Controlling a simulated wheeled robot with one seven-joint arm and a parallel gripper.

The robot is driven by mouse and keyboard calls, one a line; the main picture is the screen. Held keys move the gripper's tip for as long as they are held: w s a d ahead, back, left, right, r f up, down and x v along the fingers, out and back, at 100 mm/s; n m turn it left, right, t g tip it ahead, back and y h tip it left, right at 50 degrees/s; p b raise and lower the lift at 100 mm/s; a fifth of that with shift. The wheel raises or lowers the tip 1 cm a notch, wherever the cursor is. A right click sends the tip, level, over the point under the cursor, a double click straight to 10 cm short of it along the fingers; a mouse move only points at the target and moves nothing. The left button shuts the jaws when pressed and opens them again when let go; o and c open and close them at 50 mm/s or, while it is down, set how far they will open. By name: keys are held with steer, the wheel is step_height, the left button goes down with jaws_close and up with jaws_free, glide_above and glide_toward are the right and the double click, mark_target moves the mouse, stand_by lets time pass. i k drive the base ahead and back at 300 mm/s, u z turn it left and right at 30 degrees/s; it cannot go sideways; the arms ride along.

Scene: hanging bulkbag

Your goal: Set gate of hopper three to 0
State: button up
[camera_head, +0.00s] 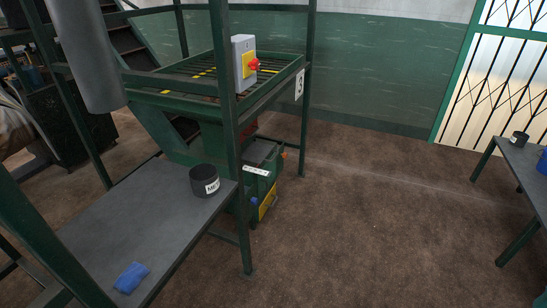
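Hopper three stands left of centre, a dark green frame with a grated top and yellow-black striping. A white sign with a 3 (299,84) hangs at its right corner. Under the hopper is a green outlet assembly with a grey top plate (262,151), a white marked strip (256,171) and a yellow panel (267,203) below. A small orange part shows at its right side. The strip's marks are too small to read, so I cannot tell the gate's setting. A frame post partly hides the assembly's left side. My gripper is not in view.
A grey switch box (243,64) with a red knob is on the hopper's upper frame. A grey table (140,235) at front left holds a black labelled tub (204,180) and a blue cloth-like item (131,277). Another table (529,165) stands right. Brown floor between is clear.

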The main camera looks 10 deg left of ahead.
mark_target(256, 152)
steer(key=u, duration=0.2)
steer(key=i, duration=1.1)
steer(key=u, duration=0.5)
steer(key=i, duration=0.7)
steer(key=u, duration=0.15)
